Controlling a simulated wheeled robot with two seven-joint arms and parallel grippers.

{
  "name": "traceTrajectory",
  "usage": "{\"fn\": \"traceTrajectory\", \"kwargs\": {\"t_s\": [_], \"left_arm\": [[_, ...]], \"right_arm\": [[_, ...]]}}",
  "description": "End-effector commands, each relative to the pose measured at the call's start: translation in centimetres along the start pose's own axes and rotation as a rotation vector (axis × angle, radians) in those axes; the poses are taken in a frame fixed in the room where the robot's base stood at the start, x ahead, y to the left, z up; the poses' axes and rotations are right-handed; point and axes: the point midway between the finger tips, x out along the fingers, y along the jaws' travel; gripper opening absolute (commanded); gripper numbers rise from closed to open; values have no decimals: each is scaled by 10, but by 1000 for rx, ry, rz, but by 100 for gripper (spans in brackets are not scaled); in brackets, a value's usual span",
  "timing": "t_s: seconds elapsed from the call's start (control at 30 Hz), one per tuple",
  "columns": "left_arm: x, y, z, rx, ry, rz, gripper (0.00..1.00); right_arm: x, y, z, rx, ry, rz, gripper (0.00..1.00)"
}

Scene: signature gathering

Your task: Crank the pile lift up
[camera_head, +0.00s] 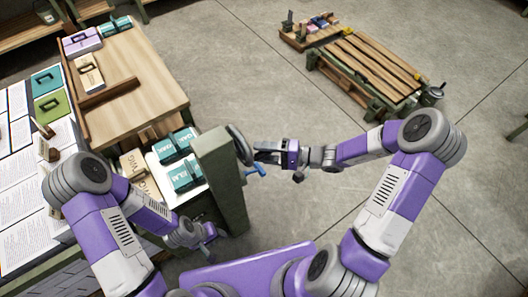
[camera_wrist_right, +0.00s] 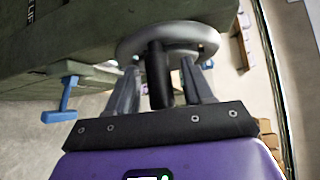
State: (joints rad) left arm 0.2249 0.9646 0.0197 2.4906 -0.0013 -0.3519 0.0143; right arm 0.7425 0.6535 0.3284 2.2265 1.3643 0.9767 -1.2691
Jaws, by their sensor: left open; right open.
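The pile lift's green post (camera_head: 220,172) stands left of centre in the head view, and its green body (camera_wrist_right: 70,30) fills the top left of the right wrist view. A grey handwheel (camera_wrist_right: 185,35) is on its side, also visible in the head view (camera_head: 239,146). A black crank handle (camera_wrist_right: 157,75) sticks out from the wheel towards my wrist. My right gripper (camera_wrist_right: 160,82) is open, one finger on either side of the handle, with gaps visible. A blue lever (camera_wrist_right: 66,100) is on the lift beside the wheel. My left gripper (camera_head: 210,232) is low, near the lift's base; its fingertips are hard to make out.
Teal packs (camera_head: 184,177) lie on a white surface left of the post. A wooden table (camera_head: 140,70) stands behind, with printed sheets (camera_head: 15,180) at the far left. A slatted wooden bench (camera_head: 365,70) is at the back right. The floor (camera_head: 460,220) at right is clear.

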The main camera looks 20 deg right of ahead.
Motion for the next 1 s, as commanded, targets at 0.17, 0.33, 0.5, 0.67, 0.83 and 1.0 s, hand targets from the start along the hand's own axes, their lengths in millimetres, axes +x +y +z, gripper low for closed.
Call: {"fn": "traceTrajectory", "kwargs": {"t_s": [0.17,0.33,0.5,0.67,0.83,1.0], "left_arm": [[0,0,0,0,0,0,43],[0,0,0,0,0,0,43],[0,0,0,0,0,0,43],[0,0,0,0,0,0,43],[-3,1,0,0,0,0,43],[-14,5,1,0,0,0,43]], "right_arm": [[0,0,0,0,0,0,48],[0,0,0,0,0,0,22],[0,0,0,0,0,0,0],[0,0,0,0,0,0,0],[0,-2,0,8,-1,9,0],[0,-8,1,43,-4,47,0]]}}
